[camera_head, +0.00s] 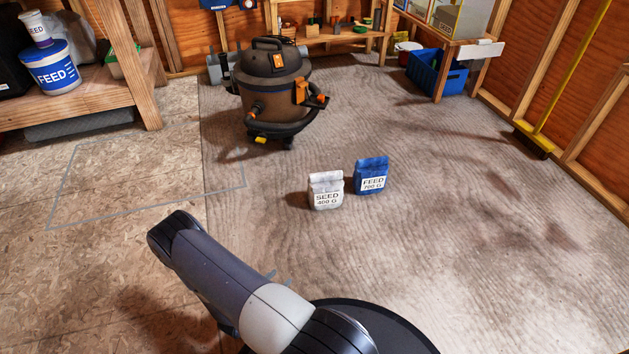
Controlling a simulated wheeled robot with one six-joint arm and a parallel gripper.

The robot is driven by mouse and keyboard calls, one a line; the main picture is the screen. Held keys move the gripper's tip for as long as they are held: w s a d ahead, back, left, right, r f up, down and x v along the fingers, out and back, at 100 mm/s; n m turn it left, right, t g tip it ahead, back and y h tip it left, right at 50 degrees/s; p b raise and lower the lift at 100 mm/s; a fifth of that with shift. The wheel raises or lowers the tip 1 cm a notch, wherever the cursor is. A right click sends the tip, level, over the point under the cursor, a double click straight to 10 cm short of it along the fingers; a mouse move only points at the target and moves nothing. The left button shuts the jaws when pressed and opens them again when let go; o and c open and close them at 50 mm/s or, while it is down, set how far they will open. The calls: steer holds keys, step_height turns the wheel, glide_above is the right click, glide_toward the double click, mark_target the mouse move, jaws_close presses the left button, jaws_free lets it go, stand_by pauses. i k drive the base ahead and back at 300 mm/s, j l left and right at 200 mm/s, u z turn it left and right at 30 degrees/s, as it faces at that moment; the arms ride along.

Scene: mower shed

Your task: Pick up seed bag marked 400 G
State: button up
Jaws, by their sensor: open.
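The white seed bag (326,191), marked SEED 400 G, stands upright on the grey-brown floor in the middle of the view. Its label faces me. A blue feed bag (371,176), marked FEED 700 G, stands just to its right and a little farther back, with a narrow gap between them. My arm reaches in from the bottom edge, nearer to me than the bags.
A brown and black shop vacuum (275,90) stands behind the bags to the left. A wooden shelf (150,95) with a feed bucket (50,68) is at the left. A blue crate (436,75) sits at the back right. Floor around the bags is clear.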

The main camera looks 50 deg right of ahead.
mark_target(325, 190)
steer(key=i+l+z, duration=0.1)
steer(key=i, duration=0.75)
steer(key=i+l, duration=0.1)
steer(key=i, duration=0.7)
steer(key=z, duration=0.4)
steer(key=i+z, duration=0.1)
steer(key=z, duration=0.7)
steer(key=i+z, duration=0.1)
steer(key=z, duration=0.3)
